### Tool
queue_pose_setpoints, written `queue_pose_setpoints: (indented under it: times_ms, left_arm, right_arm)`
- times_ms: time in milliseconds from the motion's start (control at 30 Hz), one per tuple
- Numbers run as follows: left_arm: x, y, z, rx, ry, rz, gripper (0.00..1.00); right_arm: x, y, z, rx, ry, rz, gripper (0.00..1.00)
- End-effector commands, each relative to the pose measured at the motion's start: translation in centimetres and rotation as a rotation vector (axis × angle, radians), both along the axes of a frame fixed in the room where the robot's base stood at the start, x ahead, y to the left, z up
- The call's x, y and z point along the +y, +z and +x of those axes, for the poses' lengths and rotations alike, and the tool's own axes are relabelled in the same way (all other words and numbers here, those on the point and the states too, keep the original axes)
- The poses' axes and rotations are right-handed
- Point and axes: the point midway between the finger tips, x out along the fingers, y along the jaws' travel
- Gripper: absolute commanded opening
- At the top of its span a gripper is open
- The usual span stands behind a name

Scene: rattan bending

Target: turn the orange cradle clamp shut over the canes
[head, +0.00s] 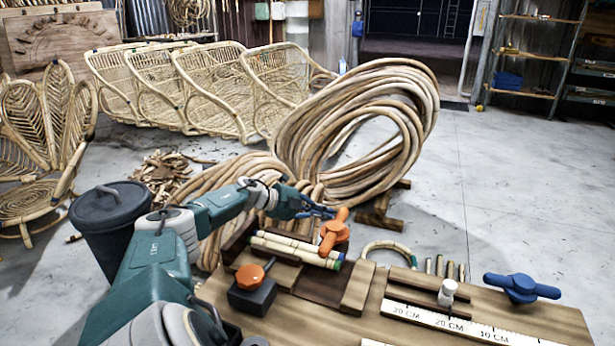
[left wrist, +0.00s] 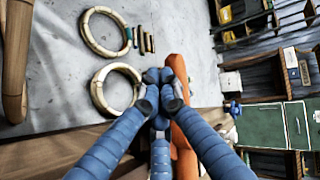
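The orange cradle clamp (head: 331,236) stands at the cradle on the bench, at the right end of the canes (head: 290,249), with one arm pointing up. My left gripper (head: 330,212) is right beside the clamp's upper end. In the left wrist view, the blue fingertips of my left gripper (left wrist: 161,88) are drawn together, and the orange clamp (left wrist: 184,145) runs behind the right finger. I see nothing held between the tips. Whether they touch the clamp is unclear. My right gripper is not in view.
An orange knob (head: 250,276) on a dark block, a white peg (head: 447,291), a blue handle (head: 521,288) and a ruler (head: 470,328) are on the bench. A cane ring (head: 389,245) lies behind. A large rattan coil (head: 355,130) and a dark bin (head: 112,225) stand beyond the bench.

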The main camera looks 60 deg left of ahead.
Motion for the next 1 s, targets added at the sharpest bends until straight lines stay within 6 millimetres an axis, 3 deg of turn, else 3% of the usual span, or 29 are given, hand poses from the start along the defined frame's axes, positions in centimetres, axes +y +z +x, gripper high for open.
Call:
queue_pose_setpoints:
  times_ms: [500, 1000]
  left_arm:
    - [1.3, 2.5, -5.1, 0.006, 0.000, 0.003, 0.00]
    - [1.3, 3.2, -5.8, 0.000, -0.002, 0.001, 0.00]
  right_arm:
    - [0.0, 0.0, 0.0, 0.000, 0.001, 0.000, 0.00]
    - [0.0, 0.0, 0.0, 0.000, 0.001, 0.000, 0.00]
